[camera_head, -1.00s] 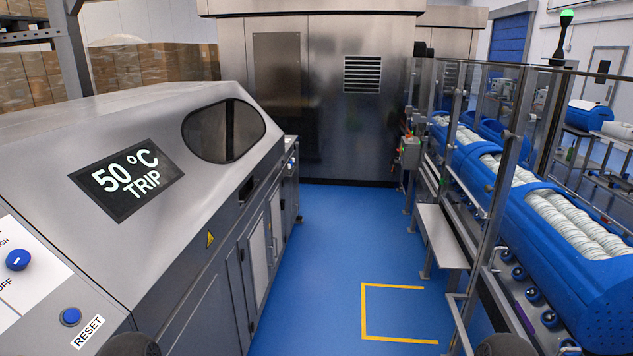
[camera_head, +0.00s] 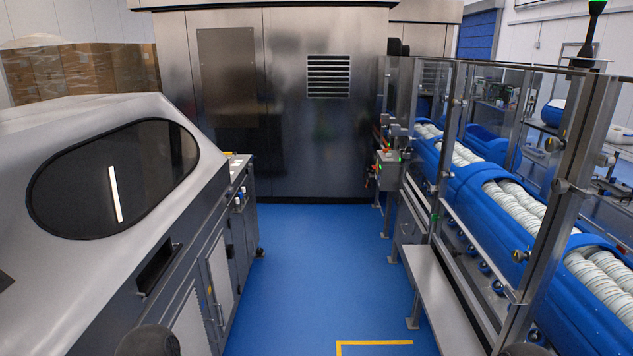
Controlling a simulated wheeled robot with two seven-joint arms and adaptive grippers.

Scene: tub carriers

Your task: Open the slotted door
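At the back, a large steel cabinet (camera_head: 280,150) carries a slotted vent (camera_head: 328,76) with dark horizontal openings. A plain darker panel (camera_head: 228,75) is to the vent's left. On the left machine's side, a pale panel (camera_head: 188,328) seems to have fine slots, and a pale panel (camera_head: 221,272) stands just beyond it. Both look closed. I cannot tell for certain which is the slotted door. Neither of my grippers is in view; only dark rounded parts of my arms show at the bottom edge.
The left machine (camera_head: 60,290) has a sloped hood with a dark oval window (camera_head: 115,178). On the right are a conveyor with blue covers (camera_head: 470,185), glass guards and a low steel bench (camera_head: 440,290). The blue floor (camera_head: 320,265) between is clear, with a yellow marking (camera_head: 375,343).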

